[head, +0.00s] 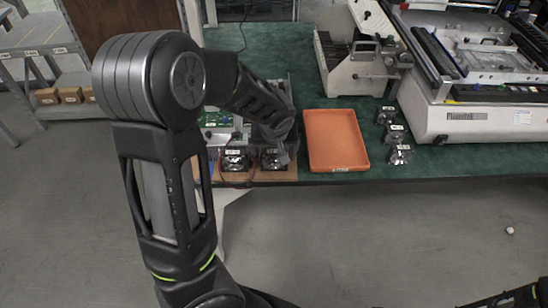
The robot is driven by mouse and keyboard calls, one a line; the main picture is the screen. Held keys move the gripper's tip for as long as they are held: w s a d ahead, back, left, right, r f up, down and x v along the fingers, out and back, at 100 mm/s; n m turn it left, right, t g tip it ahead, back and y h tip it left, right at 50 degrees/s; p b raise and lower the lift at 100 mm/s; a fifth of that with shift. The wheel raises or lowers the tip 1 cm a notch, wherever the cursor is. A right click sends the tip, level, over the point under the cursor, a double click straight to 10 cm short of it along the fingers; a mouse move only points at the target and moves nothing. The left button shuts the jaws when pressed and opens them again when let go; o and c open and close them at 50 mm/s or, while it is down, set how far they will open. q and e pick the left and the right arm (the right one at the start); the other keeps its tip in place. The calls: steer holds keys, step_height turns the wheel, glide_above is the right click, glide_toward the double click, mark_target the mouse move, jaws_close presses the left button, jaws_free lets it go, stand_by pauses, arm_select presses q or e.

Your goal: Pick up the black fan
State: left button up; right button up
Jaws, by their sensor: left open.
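My left arm reaches from the left over the green table, and my left gripper (283,148) is at its front edge. It is open, pointing down just above a black fan (274,161) on a brown board. The gripper partly hides this fan, and I cannot tell whether they touch. Another black fan (236,162) sits just left of it on the same board. More black fans stand right of the orange tray: a back one (385,115), a middle one (396,133) and a front one (399,154). My right gripper is not in view.
The empty orange tray (336,115) lies right of my left gripper. A green circuit board (214,119) is partly hidden by my arm. A beige device (352,70) and a large white machine (465,122) stand at the right. Shelves with small boxes (70,94) are at the left.

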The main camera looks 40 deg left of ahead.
mark_target(274, 152)
arm_select(q)
steer(key=x, duration=0.3)
steer(key=shift+w+f, duration=0.1)
steer(key=shift+c, duration=0.3)
steer(key=c, duration=1.2)
